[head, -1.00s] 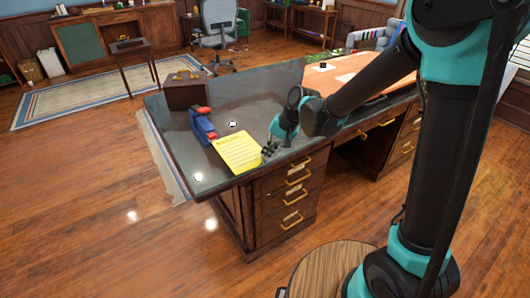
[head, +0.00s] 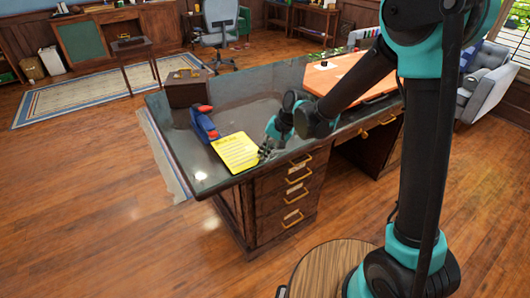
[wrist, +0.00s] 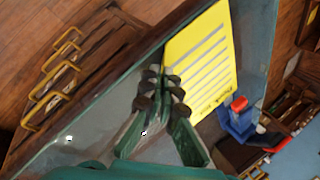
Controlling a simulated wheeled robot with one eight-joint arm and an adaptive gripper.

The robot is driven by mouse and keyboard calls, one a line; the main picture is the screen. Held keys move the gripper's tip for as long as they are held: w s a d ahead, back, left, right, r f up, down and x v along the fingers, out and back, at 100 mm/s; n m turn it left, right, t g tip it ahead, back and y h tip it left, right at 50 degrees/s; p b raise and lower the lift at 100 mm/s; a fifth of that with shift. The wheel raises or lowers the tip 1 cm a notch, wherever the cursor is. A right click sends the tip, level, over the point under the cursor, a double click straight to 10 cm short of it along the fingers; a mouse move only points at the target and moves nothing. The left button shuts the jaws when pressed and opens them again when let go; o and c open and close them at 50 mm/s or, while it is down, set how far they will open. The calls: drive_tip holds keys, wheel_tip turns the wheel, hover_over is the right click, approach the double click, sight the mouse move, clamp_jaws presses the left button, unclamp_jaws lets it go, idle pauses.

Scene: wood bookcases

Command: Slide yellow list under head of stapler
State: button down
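The yellow list (head: 236,152) lies on the dark desk top near its front edge, and its lines show in the wrist view (wrist: 200,65). The blue and red stapler (head: 204,124) stands just beyond the list's far left corner. It also shows in the wrist view (wrist: 238,122), close to the list's end. My gripper (head: 264,152) is low at the list's right side. In the wrist view my fingertips (wrist: 163,75) come together at the list's edge and appear shut on it. The exact contact is partly hidden by the fingers.
The desk's glossy top (head: 182,160) is clear in front of the stapler. A brown box (head: 186,92) stands behind the stapler at the far left. An orange desk pad (head: 335,75) lies to the right, behind my arm. Drawers with brass handles (head: 293,196) face the front.

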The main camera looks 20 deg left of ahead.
sight(251, 149)
drive_tip(key=shift+w+a, duration=2)
drive_tip(key=shift+a, duration=0.2)
drive_tip(key=shift+a, duration=0.1)
drive_tip(key=c, duration=2.3)
unclamp_jaws()
drive_tip(key=o, duration=0.7)
drive_tip(key=shift+c, duration=0.2)
drive_tip(key=v, duration=1.2)
drive_tip(key=shift+w, duration=0.1)
